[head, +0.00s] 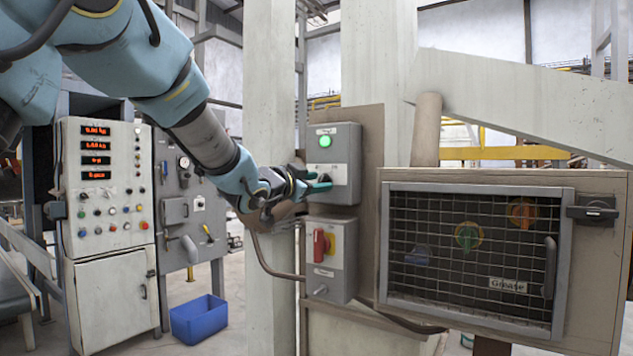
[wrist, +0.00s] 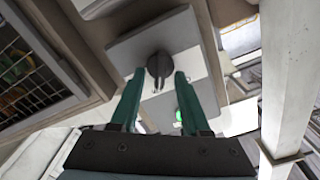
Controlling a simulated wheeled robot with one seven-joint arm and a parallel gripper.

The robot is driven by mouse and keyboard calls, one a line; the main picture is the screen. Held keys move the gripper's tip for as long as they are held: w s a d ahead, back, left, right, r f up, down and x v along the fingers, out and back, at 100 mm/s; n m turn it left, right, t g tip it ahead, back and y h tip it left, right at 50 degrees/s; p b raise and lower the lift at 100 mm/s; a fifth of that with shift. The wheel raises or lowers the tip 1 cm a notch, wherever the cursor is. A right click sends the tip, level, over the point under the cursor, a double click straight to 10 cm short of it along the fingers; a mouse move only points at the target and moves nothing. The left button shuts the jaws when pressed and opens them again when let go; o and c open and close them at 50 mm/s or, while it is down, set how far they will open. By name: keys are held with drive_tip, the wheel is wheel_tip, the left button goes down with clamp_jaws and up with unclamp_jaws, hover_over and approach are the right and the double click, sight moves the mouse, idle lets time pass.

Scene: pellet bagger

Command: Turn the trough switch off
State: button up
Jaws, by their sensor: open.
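The upper grey switch box (head: 341,150) is on a panel beside the pillar, with a lit green lamp (head: 325,141) and a small label too blurred to read surely. In the wrist view, the box face (wrist: 125,50) bears a dark round knob (wrist: 158,65), and the lamp (wrist: 187,105) glows green. My gripper (head: 322,183) is at the lower part of this box. In the wrist view, its two green fingers are open, one on each side of the knob (wrist: 159,76). I cannot tell whether they touch it. In the head view the knob is hidden behind the gripper.
A second box (head: 330,285) with a red handle (head: 320,245) is just below. To the right is a mesh-covered cabinet (head: 475,255) with a black latch (head: 593,210). A control cabinet (head: 108,180) and a blue bin (head: 199,320) are at left.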

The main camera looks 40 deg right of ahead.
drive_tip(key=shift+c, duration=0.2)
clamp_jaws()
drive_tip(key=shift+n, duration=0.3)
drive_tip(key=n+p, duration=0.1)
drive_tip(key=n, duration=0.1)
drive_tip(key=n+p, duration=0.1)
drive_tip(key=n, duration=0.2)
drive_tip(key=shift+w+a+r, duration=0.1)
drive_tip(key=shift+w, duration=0.1)
drive_tip(key=n+p, duration=0.2)
drive_tip(key=n, duration=0.4)
drive_tip(key=shift+n+p, duration=0.3)
idle(0.4)
drive_tip(key=shift+o, duration=0.2)
unclamp_jaws()
drive_tip(key=shift+a, duration=0.1)
